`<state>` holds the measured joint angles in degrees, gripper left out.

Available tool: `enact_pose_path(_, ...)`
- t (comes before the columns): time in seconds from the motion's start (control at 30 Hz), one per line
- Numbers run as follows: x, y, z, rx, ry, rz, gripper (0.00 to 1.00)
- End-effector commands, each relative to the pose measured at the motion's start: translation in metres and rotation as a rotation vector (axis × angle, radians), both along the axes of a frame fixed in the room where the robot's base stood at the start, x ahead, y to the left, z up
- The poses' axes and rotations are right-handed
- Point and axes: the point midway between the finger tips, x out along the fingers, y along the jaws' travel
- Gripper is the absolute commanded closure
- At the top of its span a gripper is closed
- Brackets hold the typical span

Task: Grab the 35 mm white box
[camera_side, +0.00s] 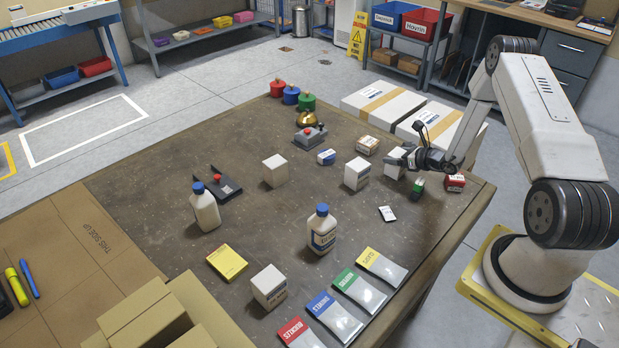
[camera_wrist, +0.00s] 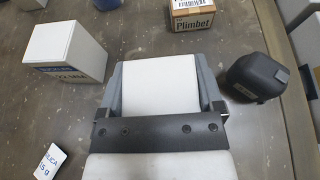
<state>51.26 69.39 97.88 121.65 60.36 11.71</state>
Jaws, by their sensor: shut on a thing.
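Several white boxes stand on the dark table. In the side view, one white box (camera_side: 394,170) is between the fingers of my gripper (camera_side: 402,161) at the table's right part. In the wrist view, this white box (camera_wrist: 158,88) lies between the two grey fingers (camera_wrist: 160,84), which are shut on it. Its size label is not readable. Another white box (camera_side: 357,174) stands to its left; the wrist view shows a printed white box (camera_wrist: 66,50) beside the gripper. Other white boxes stand at the table's middle (camera_side: 275,170) and near the front (camera_side: 269,287).
A brown carton marked Plimbet (camera_wrist: 198,14) and a dark rounded object (camera_wrist: 256,78) are close to my gripper. Two bottles (camera_side: 322,232) (camera_side: 205,210) stand upright leftward.

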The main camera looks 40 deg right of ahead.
Motion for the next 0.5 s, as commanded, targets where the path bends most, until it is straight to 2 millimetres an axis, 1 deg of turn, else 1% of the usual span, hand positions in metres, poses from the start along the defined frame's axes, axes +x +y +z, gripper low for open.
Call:
enact_pose_path(0.17,0.001,-0.001,0.014,-0.002,-0.002,0.000,0.96)
enact_pose_path(0.3,0.000,0.000,0.029,-0.002,-0.002,0.000,0.96)
enact_pose_path(0.5,-0.019,0.010,0.052,-0.002,-0.001,-0.001,0.96)
